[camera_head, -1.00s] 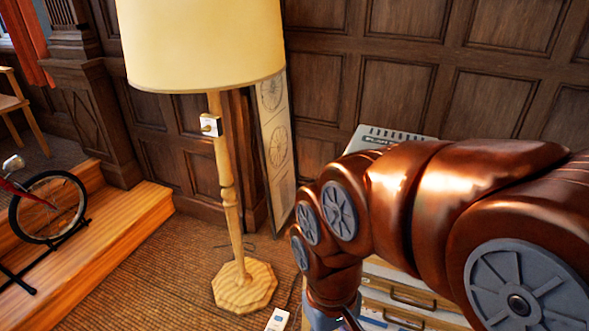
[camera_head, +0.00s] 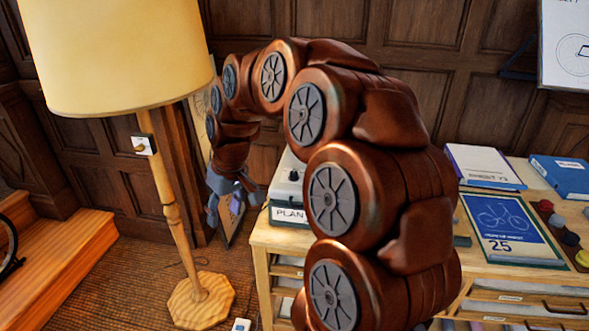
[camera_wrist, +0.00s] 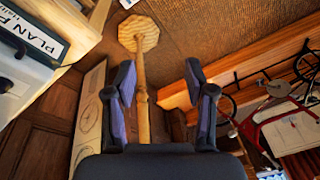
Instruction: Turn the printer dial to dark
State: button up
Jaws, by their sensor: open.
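The printer (camera_head: 286,178) is a pale box labelled "PLAN" on the left end of the wooden cabinet, partly hidden behind my arm. A small dark round knob (camera_head: 294,175), apparently the dial, shows on its face; I cannot read its setting. Part of the labelled printer also shows at the left edge of the wrist view (camera_wrist: 25,62). My gripper (camera_head: 234,208) hangs left of the printer, apart from it. In the wrist view its fingers (camera_wrist: 160,78) are spread, with nothing held between them.
A floor lamp (camera_head: 170,215) stands left of my gripper. A blue bicycle print (camera_head: 508,228), a binder (camera_head: 562,176) and a booklet (camera_head: 483,165) lie on the cabinet top (camera_head: 470,268). A wooden step (camera_head: 60,262) is at left. A bicycle (camera_wrist: 290,125) shows in the wrist view.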

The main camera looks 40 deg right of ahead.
jog(key=w+d+m+t+p, duration=0.1)
jog(key=w+d, duration=0.3)
jog(key=d, duration=0.4)
jog(key=w+d+t, duration=0.1)
jog(key=w+d, duration=0.3)
jog(key=d, duration=0.3)
jog(key=m+h, duration=0.2)
send_near(294, 173)
jog(key=f, duration=0.1)
jog(key=shift+t, duration=0.3)
jog(key=shift+p+x, duration=1.75)
jog(key=shift+x, duration=2.2)
jog(key=shift+d, duration=0.1)
grip_shut()
